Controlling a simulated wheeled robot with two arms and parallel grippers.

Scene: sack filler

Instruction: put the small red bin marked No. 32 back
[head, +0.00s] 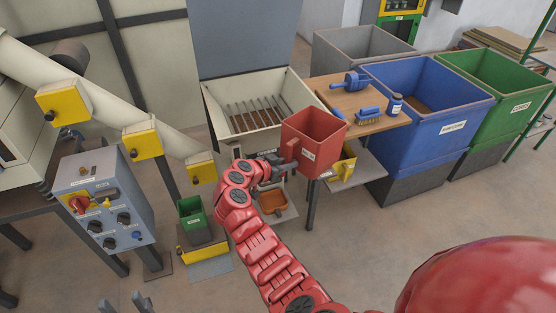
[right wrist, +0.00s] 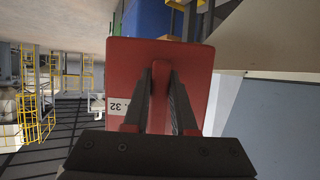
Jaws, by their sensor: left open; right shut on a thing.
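The small red bin (head: 318,138) is held upright beside the front right of the hopper with the slotted grate (head: 222,112). Its white label faces front; in the right wrist view the bin (right wrist: 195,62) shows "32" on that label. My right gripper (head: 282,170) is shut on the bin's handle (right wrist: 159,90), its fingers (right wrist: 160,105) on either side of it. The bin's inside looks empty from the head. My left gripper (head: 122,303) is open and empty at the bottom left edge, only its fingertips showing.
A wooden side table (head: 335,92) holds a blue scoop, a brush and a jar. Grey (head: 325,52), blue (head: 455,118) and green (head: 515,98) large bins stand behind and right. A small green bin (head: 194,220) and an orange tray (head: 271,203) sit low in front. A grey control box (head: 100,205) stands left.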

